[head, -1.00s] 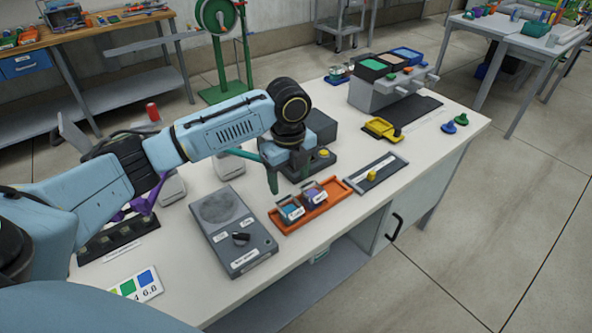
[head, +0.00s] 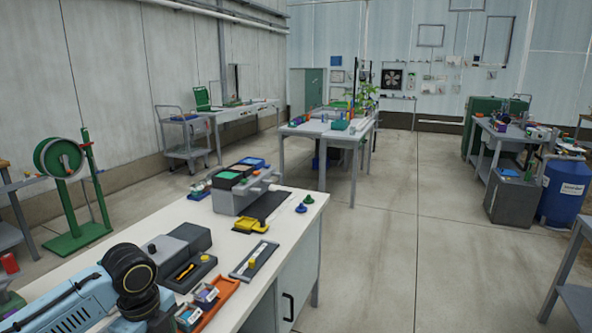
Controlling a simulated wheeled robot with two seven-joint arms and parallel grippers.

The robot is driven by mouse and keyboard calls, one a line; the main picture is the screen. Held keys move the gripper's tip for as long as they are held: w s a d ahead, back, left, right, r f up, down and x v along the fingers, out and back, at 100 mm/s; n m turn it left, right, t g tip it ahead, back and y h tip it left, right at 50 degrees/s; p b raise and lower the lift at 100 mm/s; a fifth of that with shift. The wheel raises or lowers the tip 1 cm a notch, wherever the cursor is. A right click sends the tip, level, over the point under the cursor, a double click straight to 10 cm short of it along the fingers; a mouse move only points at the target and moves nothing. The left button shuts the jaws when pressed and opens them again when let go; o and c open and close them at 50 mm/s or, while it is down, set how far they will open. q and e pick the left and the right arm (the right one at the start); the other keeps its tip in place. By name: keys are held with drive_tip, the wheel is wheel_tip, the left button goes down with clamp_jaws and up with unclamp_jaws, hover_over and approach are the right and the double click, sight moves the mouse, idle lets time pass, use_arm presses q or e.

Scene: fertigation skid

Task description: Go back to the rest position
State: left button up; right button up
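My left arm reaches in from the lower left over the white bench (head: 262,298). Its dark wrist is beside the orange tray (head: 226,291). Only the upper part of my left gripper shows at the bottom edge; its fingertips are out of the picture, so I cannot see whether it is open. Two small clear containers stand in the tray, one with blue content (head: 188,317) and one farther back (head: 206,293). My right gripper is not in view.
On the bench are a dark grey device (head: 183,243), a flat grey plate (head: 254,260), a yellow piece (head: 250,226) and a grey rack with coloured trays (head: 233,199). A green hose reel (head: 60,157) stands left. Open floor (head: 400,270) lies right of the bench.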

use_arm(q)
drive_tip(key=s+d+f+n+t+h, duration=0.2)
drive_tip(key=s+d+f+n, duration=0.5)
drive_tip(key=s+d+f, duration=0.3)
drive_tip(key=s+a+r+n+t+y, duration=0.1)
drive_tip(key=s+a+n, duration=0.2)
drive_tip(key=s+n, duration=0.4)
drive_tip(key=s+a+n+y, duration=0.1)
drive_tip(key=s+a+n, duration=0.1)
drive_tip(key=s+n, duration=0.45)
wheel_tip(320, 180, down, 25)
drive_tip(key=s+g, duration=0.1)
drive_tip(key=s, duration=0.1)
drive_tip(key=s+a+f+g, duration=0.1)
drive_tip(key=s+a+f, duration=0.1)
drive_tip(key=s+f, duration=1.2)
drive_tip(key=shift+s+a+m, duration=0.35)
drive_tip(key=shift+s+a, duration=0.05)
drive_tip(key=shift+s, duration=0.3)
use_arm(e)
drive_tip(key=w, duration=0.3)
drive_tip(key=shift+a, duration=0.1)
